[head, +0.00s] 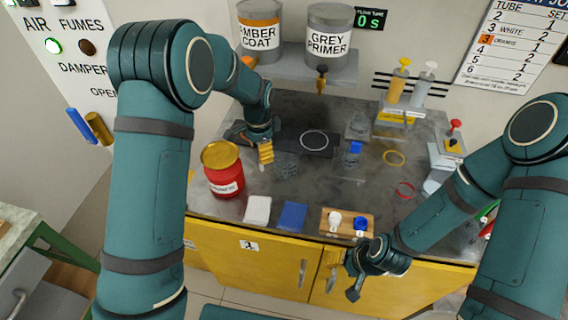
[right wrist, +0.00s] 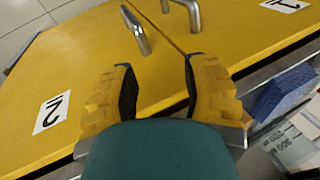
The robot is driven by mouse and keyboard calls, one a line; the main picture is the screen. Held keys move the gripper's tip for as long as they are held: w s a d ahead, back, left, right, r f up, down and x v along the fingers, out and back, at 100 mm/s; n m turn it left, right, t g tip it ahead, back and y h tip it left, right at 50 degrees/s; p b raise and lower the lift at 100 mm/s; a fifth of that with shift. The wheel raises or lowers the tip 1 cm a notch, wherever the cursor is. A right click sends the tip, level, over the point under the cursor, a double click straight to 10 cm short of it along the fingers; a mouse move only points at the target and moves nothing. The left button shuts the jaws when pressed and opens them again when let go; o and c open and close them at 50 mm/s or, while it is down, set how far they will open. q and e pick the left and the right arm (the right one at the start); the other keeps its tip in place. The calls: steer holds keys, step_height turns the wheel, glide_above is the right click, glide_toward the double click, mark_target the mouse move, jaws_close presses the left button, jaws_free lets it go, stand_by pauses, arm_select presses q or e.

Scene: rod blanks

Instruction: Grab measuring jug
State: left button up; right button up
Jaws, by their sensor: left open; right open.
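My right gripper (head: 343,283) is open and empty in front of the cabinet, far from the vessel. In the right wrist view its yellow fingers (right wrist: 160,78) are spread before the yellow doors.
A red drum (head: 224,178) with a yellow top stands left of my left gripper. A clear stand with a blue part (head: 353,149) is to the right. Metal door handles (right wrist: 138,32) project nearby.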

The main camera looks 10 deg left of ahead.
arm_select(q)
steer(key=f, duration=0.2)
steer(key=f+b, duration=0.1)
steer(key=f, duration=0.2)
steer(key=shift+a+f, duration=0.2)
steer(key=shift+f, duration=0.15)
steer(key=shift+s, duration=0.1)
jaws_close()
steer(key=shift+r, duration=0.1)
